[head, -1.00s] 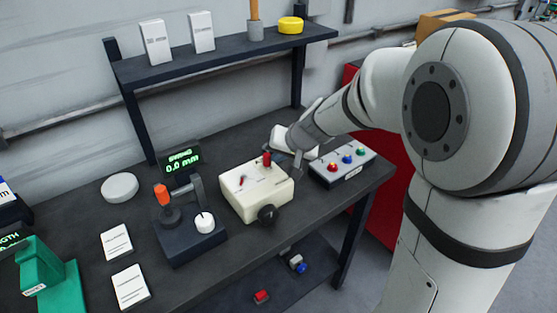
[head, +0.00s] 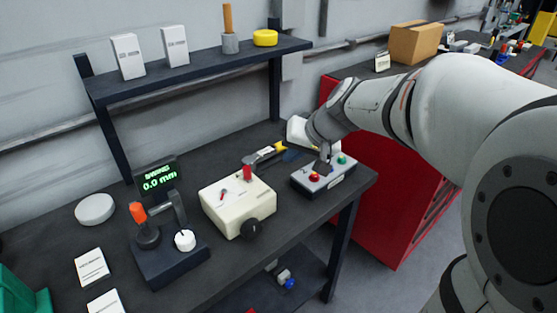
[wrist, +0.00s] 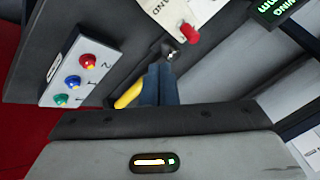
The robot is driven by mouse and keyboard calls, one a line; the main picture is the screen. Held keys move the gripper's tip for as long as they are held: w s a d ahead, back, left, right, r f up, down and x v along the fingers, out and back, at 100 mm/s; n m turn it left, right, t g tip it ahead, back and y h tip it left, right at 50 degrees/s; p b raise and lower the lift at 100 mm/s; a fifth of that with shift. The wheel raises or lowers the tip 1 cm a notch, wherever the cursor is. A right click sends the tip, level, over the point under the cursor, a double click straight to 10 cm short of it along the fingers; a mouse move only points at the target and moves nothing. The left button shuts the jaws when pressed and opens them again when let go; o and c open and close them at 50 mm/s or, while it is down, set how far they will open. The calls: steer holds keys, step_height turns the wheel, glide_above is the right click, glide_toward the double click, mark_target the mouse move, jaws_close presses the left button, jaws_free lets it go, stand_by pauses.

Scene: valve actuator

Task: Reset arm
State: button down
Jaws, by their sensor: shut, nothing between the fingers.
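A yellow-handled tool (head: 266,156) lies behind the cream box. A display device with an orange-topped lever (head: 138,211) stands left. A dark shelf (head: 200,67) is above the table. A red cabinet (head: 383,172) stands right. White cards (head: 91,268) lie front left.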

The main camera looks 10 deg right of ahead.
steer(key=shift+s+d+r, duration=0.2)
steer(key=shift+s+r, duration=0.05)
steer(key=shift+r, duration=0.2)
steer(key=s+d+f+g+h+p, duration=0.1)
steer(key=s+d+f+h, duration=0.1)
steer(key=s, duration=0.7)
steer(key=s+d+f+g+h+p, duration=0.1)
steer(key=s+d+f+g+h, duration=0.1)
steer(key=s, duration=0.7)
steer(key=shift+d+f+n+h, duration=0.4)
steer(key=shift+d+f, duration=0.25)
steer(key=shift+f, duration=0.05)
steer(key=shift+s, duration=0.15)
